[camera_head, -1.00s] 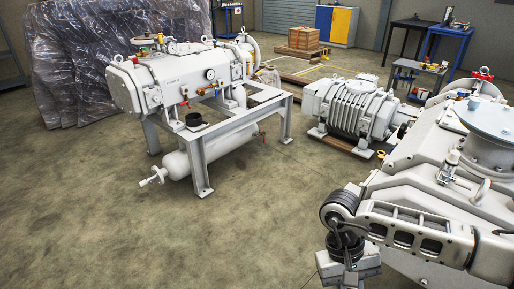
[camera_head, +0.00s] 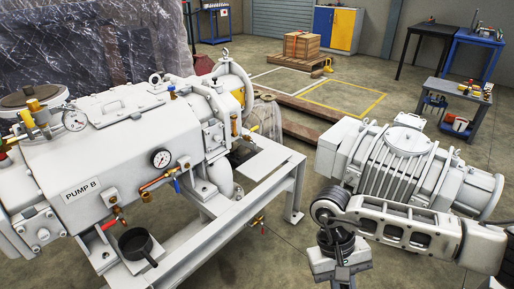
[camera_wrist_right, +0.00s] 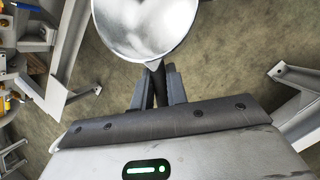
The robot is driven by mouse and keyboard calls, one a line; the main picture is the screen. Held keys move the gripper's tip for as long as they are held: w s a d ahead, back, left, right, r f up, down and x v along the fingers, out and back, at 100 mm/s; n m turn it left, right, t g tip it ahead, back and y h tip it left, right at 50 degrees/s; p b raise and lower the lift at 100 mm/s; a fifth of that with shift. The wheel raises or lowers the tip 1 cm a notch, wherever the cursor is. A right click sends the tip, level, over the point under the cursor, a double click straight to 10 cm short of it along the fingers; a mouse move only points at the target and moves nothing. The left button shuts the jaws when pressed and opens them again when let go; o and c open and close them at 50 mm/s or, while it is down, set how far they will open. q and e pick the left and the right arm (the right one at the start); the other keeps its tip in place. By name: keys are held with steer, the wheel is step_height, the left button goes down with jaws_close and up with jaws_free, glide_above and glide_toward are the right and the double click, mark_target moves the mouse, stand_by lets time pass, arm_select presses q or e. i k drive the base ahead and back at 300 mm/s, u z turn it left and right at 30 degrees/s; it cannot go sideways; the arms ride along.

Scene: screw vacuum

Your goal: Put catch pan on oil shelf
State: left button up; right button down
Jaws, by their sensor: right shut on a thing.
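In the right wrist view a round, silvery pan (camera_wrist_right: 148,25) is at the top, cut off by the frame edge. My right gripper (camera_wrist_right: 157,86) is shut on its dark handle, and the pan hangs clear over the floor. In the head view my right arm's wrist shows at the lower right, but its fingers and the held pan are hidden. My left gripper is not in view.
Pump B (camera_head: 120,165) on its grey frame (camera_head: 262,190) fills the left. Another grey machine (camera_head: 405,165) stands beyond my right arm. A wooden crate (camera_head: 301,44), a yellow-blue cabinet (camera_head: 335,28) and dark and blue tables are at the back. Open floor lies between.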

mark_target(266, 165)
steer(key=i, duration=0.75)
steer(key=z, duration=1.2)
steer(key=i, duration=2.25)
steer(key=z, duration=1)
